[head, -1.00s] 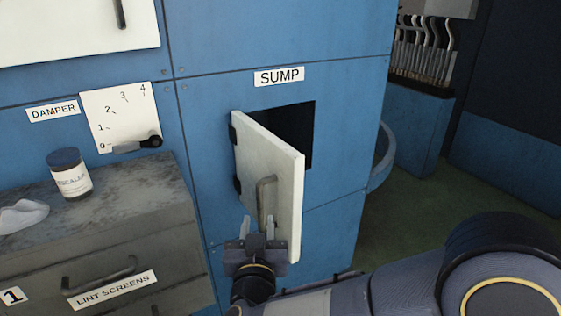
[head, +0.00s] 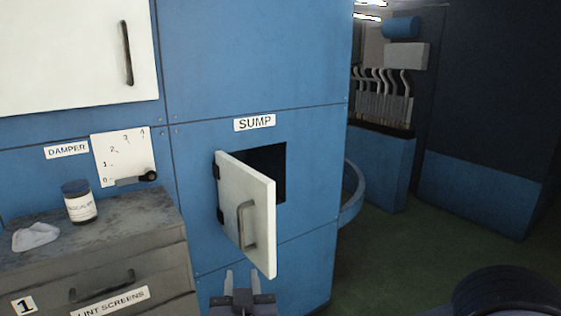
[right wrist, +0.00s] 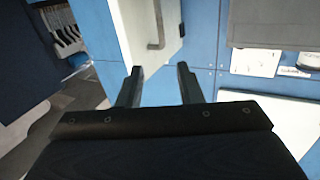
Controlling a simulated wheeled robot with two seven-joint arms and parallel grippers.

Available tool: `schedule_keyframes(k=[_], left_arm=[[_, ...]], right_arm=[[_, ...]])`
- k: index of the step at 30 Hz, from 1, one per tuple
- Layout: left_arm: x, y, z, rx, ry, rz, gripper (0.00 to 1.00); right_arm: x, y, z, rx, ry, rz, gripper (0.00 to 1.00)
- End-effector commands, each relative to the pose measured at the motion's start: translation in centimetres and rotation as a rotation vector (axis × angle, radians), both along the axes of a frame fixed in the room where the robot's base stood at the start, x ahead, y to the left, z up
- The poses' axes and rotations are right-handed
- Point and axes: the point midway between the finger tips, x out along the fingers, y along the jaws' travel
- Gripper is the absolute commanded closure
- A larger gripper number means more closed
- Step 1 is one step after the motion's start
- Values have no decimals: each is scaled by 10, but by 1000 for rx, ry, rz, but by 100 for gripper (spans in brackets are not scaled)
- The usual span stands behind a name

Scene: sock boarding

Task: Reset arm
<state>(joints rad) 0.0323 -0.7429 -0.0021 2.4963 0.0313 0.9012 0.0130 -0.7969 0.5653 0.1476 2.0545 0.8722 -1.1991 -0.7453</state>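My right gripper (head: 242,281) is at the bottom of the head view, below the sump door. Its two fingers are apart with nothing between them, as the right wrist view (right wrist: 157,86) also shows. The white sump door (head: 246,205) stands swung open on its left hinges, with the dark opening (head: 268,165) behind it. Its grey handle (head: 245,224) is clear of my fingers. The handle also shows in the right wrist view (right wrist: 157,25). My left gripper is out of view.
A grey drawer cabinet (head: 110,235) stands at the left, with a dark-lidded jar (head: 79,203) and a pale crumpled item (head: 35,236) on top. The damper lever (head: 137,179) points near 0. Green floor (head: 385,260) lies open at the right.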

Motion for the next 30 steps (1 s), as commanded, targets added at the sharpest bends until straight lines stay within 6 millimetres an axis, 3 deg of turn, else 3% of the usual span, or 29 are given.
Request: schedule_keyframes(k=[11, 17, 20, 23, 27, 30], left_arm=[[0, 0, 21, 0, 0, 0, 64], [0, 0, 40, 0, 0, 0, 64], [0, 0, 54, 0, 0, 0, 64], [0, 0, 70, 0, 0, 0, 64], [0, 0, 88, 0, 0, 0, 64], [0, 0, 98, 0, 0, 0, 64]], right_arm=[[11, -44, 41, 120, 101, 134, 67], [-1, -92, 67, 187, 217, 232, 67], [-23, -130, 76, 213, 322, 276, 67], [-60, -174, 74, 222, 474, 290, 67], [-128, -227, 53, 228, 717, 237, 67], [-173, -254, 36, 236, 871, 167, 67]])
